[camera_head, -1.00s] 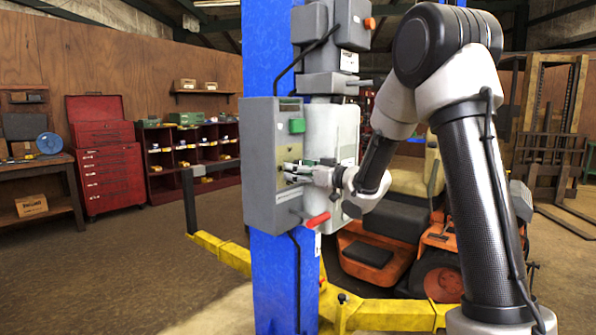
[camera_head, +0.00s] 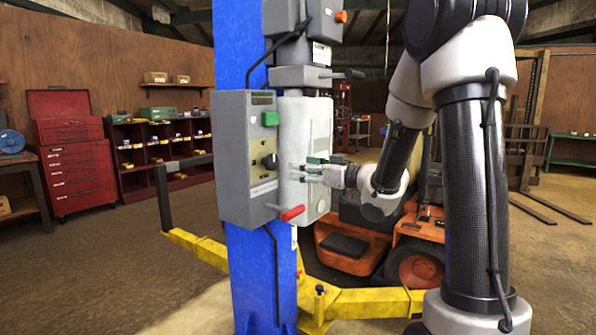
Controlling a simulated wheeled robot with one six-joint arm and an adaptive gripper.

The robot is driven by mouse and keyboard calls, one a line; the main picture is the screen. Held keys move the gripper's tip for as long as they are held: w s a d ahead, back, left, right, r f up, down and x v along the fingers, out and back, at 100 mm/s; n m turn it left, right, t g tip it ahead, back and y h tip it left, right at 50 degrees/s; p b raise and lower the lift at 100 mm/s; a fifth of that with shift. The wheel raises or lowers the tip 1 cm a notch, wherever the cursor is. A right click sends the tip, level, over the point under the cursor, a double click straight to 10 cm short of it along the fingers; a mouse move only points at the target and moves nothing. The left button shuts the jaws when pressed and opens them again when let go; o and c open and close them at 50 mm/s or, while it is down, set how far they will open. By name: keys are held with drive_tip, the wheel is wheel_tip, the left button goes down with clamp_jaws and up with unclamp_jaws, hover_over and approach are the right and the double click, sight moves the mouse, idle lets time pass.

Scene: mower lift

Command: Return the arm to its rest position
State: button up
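My gripper (camera_head: 300,173) is on the end of my arm in the middle of the head view, pointing left. Its fingers look spread apart, with nothing seen between them. It is to the right of the grey control box (camera_head: 234,160) on the blue lift post (camera_head: 240,45). A dark round knob (camera_head: 271,161), a green button (camera_head: 270,118) and a red-handled lever (camera_head: 292,213) are on the box. The gripper appears apart from the knob, in front of the pale grey housing (camera_head: 301,125). A green part shows beside the gripper fingers.
Yellow lift arms (camera_head: 350,303) spread low from the post. An orange mower (camera_head: 345,252) stands behind my arm. A red tool chest (camera_head: 75,160) and red shelves (camera_head: 160,148) line the left wall. The floor at left is open.

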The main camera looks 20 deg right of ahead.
drive_tip(key=shift+f, duration=0.1)
drive_tip(key=s+d+f+m+g+h, duration=0.2)
drive_tip(key=d+f+m+g+h, duration=0.1)
drive_tip(key=d+f+h, duration=0.75)
drive_tip(key=s+d+f+m+g+h, duration=0.2)
drive_tip(key=s+d+f+g, duration=0.2)
drive_tip(key=s+d, duration=0.25)
drive_tip(key=s+a+r+m+g, duration=0.25)
drive_tip(key=s+g, duration=0.25)
drive_tip(key=s, duration=1.3)
drive_tip(key=s+a+r+t+y, duration=0.1)
drive_tip(key=s+a+r+y, duration=0.1)
drive_tip(key=s+a+r, duration=0.4)
drive_tip(key=shift+s+a+r+t, duration=0.3)
drive_tip(key=shift+s+r, duration=0.15)
drive_tip(key=shift+s, duration=0.55)
